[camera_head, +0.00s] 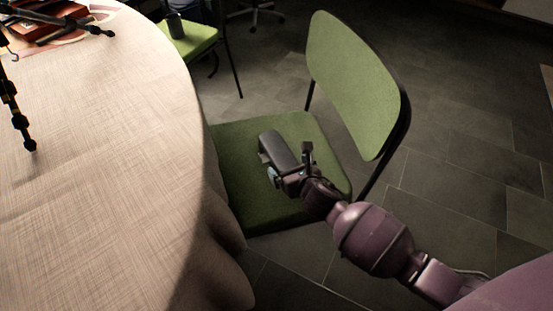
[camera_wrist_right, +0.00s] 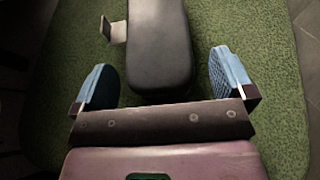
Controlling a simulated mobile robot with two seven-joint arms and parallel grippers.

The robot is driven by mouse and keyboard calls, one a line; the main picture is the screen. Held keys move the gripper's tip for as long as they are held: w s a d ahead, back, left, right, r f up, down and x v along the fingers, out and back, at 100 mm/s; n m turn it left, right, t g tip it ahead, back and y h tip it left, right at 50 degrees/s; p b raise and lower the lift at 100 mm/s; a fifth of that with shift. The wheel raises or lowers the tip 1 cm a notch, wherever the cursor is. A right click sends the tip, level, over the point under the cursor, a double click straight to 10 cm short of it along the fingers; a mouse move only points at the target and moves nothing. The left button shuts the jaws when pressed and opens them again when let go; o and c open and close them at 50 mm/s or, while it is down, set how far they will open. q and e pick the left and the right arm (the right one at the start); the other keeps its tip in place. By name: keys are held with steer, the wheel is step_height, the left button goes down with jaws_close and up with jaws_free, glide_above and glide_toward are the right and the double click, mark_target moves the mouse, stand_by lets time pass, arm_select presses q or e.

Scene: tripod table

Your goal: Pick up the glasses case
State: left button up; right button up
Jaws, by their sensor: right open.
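The glasses case (camera_head: 278,147) is a dark grey, long rounded box lying on the green seat of a chair (camera_head: 240,190). In the right wrist view the case (camera_wrist_right: 160,45) runs from the top edge down to between the fingers. My right gripper (camera_head: 288,165) is over the near end of the case. Its two blue-padded fingers (camera_wrist_right: 165,78) are apart, one on each side of the case, with a gap on both sides. My left gripper is in neither view.
A round table (camera_head: 110,130) with a pale cloth fills the left. Black tripod legs (camera_head: 15,105) stand on it. The chair's green backrest (camera_head: 355,85) rises behind the seat. A small pale tab (camera_wrist_right: 113,31) sticks out left of the case. Another green chair (camera_head: 190,42) stands farther back.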

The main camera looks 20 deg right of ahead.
steer(key=shift+w+f, duration=0.3)
steer(key=shift+w, duration=0.3)
steer(key=shift+w+r, duration=0.1)
steer(key=c, duration=1.1)
steer(key=shift+r, duration=0.1)
